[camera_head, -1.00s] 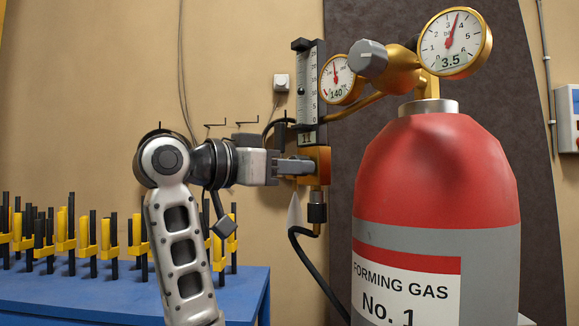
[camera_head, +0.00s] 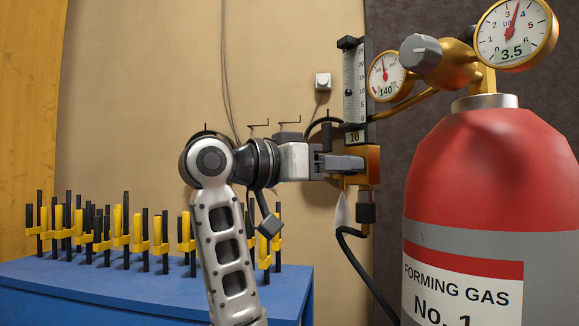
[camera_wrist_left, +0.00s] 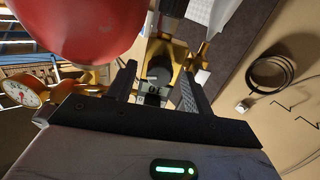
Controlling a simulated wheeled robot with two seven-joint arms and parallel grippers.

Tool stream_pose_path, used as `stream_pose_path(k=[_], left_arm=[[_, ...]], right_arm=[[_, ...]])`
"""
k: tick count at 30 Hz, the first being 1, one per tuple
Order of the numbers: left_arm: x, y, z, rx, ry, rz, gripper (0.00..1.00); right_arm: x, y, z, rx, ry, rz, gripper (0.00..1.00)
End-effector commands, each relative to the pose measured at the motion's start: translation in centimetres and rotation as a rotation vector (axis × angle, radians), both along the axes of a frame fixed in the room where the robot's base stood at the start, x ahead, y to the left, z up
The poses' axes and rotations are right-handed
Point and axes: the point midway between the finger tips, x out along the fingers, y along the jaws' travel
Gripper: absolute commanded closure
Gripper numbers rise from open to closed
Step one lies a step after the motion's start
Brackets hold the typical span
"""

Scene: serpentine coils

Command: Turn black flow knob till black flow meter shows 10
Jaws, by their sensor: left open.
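The black flow meter (camera_head: 354,85) is an upright white scale in a black frame, fixed to a brass block (camera_head: 373,165). The small display (camera_head: 354,137) at its foot reads 10. My left gripper (camera_head: 345,164) is at the brass block, just below the display. In the left wrist view the black flow knob (camera_wrist_left: 160,73) shows between the two fingers of my left gripper (camera_wrist_left: 157,76). The fingers stand apart, one on each side; I cannot tell whether they touch the knob. In the head view the gripper hides the knob. My right gripper is out of view.
A red gas cylinder (camera_head: 490,180) stands close on the right, with a regulator knob (camera_head: 420,52), a gauge reading 3.5 (camera_head: 515,32) and one reading 140 (camera_head: 385,77). A black hose (camera_head: 362,262) hangs below the meter. A blue table (camera_head: 150,290) with several clamps is at left.

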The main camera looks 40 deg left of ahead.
Motion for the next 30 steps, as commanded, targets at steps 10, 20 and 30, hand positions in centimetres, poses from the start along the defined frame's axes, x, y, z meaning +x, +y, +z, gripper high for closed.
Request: stream_pose_path(k=[10, 20, 30], left_arm=[[-7.6, 2.9, -0.1, 0.002, -0.006, 0.007, 0.49], [-13.0, 5.0, -0.1, 0.002, -0.003, 0.006, 0.49], [-13.9, 5.2, -0.1, 0.001, 0.0, 0.001, 0.49]], right_arm=[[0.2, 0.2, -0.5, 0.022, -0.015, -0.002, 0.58], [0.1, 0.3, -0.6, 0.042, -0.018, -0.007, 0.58], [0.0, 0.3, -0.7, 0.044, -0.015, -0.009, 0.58]])
